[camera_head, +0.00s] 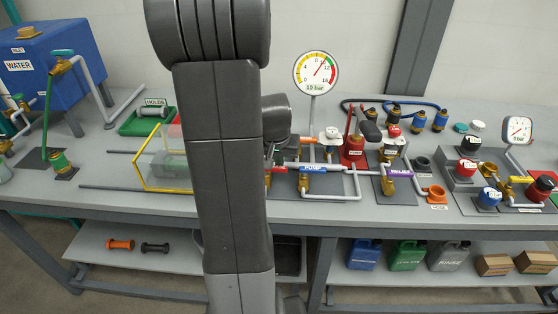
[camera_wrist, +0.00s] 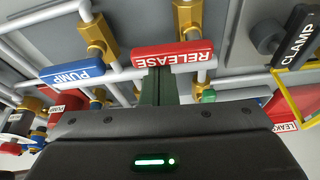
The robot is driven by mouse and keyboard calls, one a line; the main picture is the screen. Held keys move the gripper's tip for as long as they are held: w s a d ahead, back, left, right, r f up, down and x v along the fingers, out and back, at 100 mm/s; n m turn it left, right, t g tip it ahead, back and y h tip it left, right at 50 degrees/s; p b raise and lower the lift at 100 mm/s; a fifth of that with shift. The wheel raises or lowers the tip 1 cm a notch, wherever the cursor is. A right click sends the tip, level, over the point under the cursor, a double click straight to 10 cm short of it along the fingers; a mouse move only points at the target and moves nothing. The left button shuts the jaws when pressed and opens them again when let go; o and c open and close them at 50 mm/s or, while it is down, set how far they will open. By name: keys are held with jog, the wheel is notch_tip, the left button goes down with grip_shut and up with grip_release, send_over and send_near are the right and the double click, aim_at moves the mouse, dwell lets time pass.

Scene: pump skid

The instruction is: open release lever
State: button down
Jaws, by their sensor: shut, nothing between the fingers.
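The red release lever (camera_wrist: 172,54) is in the upper middle of the wrist view, its white RELEASE lettering upside down. It seems to lie across a pipe with brass fittings (camera_wrist: 187,30). My gripper (camera_wrist: 157,72) is shut and empty, and its narrow dark fingers reach up to the lever's lower edge, left of its middle. I cannot tell whether they touch it. In the head view my arm hides most of this area, including the release lever's label, and my gripper cannot be made out clearly.
The blue pump lever (camera_wrist: 72,74) is left of the release lever in the wrist view; it also shows in the head view (camera_head: 317,169). A black clamp handle (camera_wrist: 296,38) is at right. The 10 bar gauge (camera_head: 316,72) stands behind, and a yellow-framed guard (camera_head: 146,157) is left of my arm.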

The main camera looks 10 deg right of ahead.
jog(key=shift+s+f, duration=0.1)
jog(key=m+b, duration=0.2)
jog(key=b, duration=0.1)
jog(key=shift+s+f+m+h+b, duration=0.2)
jog(key=shift+s+m+h+b, duration=0.1)
jog(key=shift+s+h, duration=0.1)
jog(key=m+b, duration=0.1)
jog(key=s+m+g+b, duration=0.1)
jog(key=m+b, duration=0.1)
jog(key=shift+s+a+m+h, duration=0.15)
jog(key=shift+a+m+h, duration=0.15)
jog(key=shift+m+h, duration=0.1)
jog(key=m+b, duration=0.1)
jog(key=m+g, duration=0.1)
jog(key=s+m+b, duration=0.1)
jog(key=shift+a+r+m+h+b, duration=0.15)
jog(key=shift+a+m+h+b, duration=0.15)
jog(key=shift+a, duration=0.1)
jog(key=m, duration=0.1)
jog(key=m+g, duration=0.1)
jog(key=a+m+b, duration=0.1)
jog(key=m, duration=0.1)
jog(key=shift+s+a+r+g, duration=0.1)
jog(key=shift+s+r+g, duration=0.05)
jog(key=shift+s+g, duration=0.25)
jog(key=shift+w, duration=0.15)
jog(key=shift+w, duration=0.7)
